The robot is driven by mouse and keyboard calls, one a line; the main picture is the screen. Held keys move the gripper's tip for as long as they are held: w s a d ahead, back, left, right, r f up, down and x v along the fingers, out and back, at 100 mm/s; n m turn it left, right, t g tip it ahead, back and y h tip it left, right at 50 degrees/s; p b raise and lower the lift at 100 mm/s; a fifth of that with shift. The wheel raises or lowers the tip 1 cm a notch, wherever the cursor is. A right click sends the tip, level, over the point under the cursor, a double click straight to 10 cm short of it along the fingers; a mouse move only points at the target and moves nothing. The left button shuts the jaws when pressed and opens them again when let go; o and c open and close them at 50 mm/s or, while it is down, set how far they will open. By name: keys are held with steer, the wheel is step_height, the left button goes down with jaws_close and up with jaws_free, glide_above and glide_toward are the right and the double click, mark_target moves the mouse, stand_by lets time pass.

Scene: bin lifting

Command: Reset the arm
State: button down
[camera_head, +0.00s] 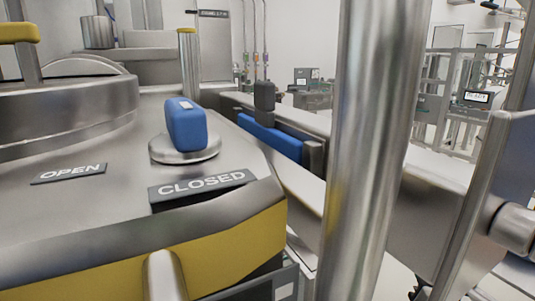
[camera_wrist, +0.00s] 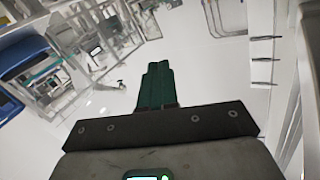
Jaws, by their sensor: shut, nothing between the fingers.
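My gripper (camera_wrist: 157,84) shows in the wrist view, with its two dark green fingers pressed together and nothing between them. It points out over pale, open space and touches nothing that I can see. In the head view my gripper does not show.
In the head view, a steel machine panel with a blue knob (camera_head: 187,124) fills the left, with an OPEN label (camera_head: 68,173) and a CLOSED label (camera_head: 202,185). A thick steel post (camera_head: 372,150) stands close in front. In the wrist view, a blue object (camera_wrist: 24,68) is at upper left.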

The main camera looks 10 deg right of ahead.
steer(key=s+a+f+n+g+y+p, duration=0.1)
steer(key=s+a+f+n+g+y, duration=0.1)
steer(key=s+a+f+g, duration=0.45)
steer(key=s+a+f+n+g+y+p, duration=0.1)
steer(key=s+f+g, duration=0.2)
steer(key=s+f, duration=0.6)
steer(key=s+a+f+n+g+p, duration=0.1)
steer(key=s+f+g, duration=0.1)
steer(key=s, duration=0.6)
steer(key=s+a+f+n+g+y+p, duration=0.1)
steer(key=s+g, duration=0.3)
steer(key=s, duration=0.5)
steer(key=shift+s+a+f, duration=0.3)
steer(key=shift+a+f, duration=0.35)
steer(key=shift+a, duration=0.1)
